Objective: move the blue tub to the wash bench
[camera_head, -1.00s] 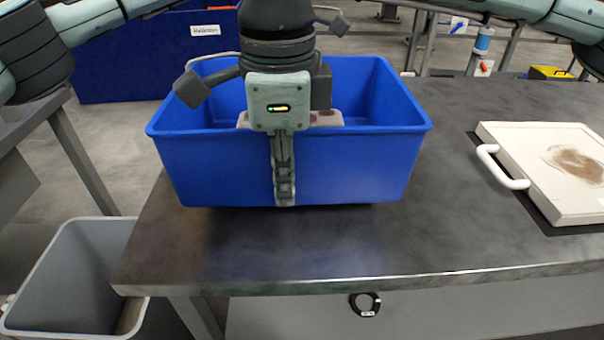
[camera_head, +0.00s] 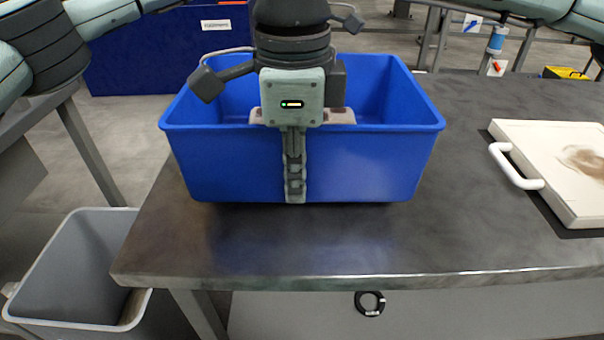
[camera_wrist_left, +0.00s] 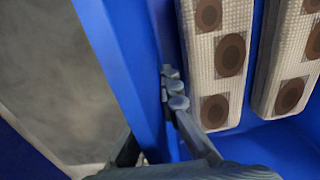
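The blue tub (camera_head: 230,165) is upright at the left part of a dark metal bench (camera_head: 330,240); I cannot tell whether its bottom touches the bench. Pale gridded blocks with brown round patches (camera_wrist_left: 228,55) lie inside the tub.
A pale plate with a white handle (camera_head: 555,165) lies on the bench at the right. A grey bin (camera_head: 75,265) stands on the floor at the left. A large blue container (camera_head: 150,50) is behind. The bench's front and middle are clear.

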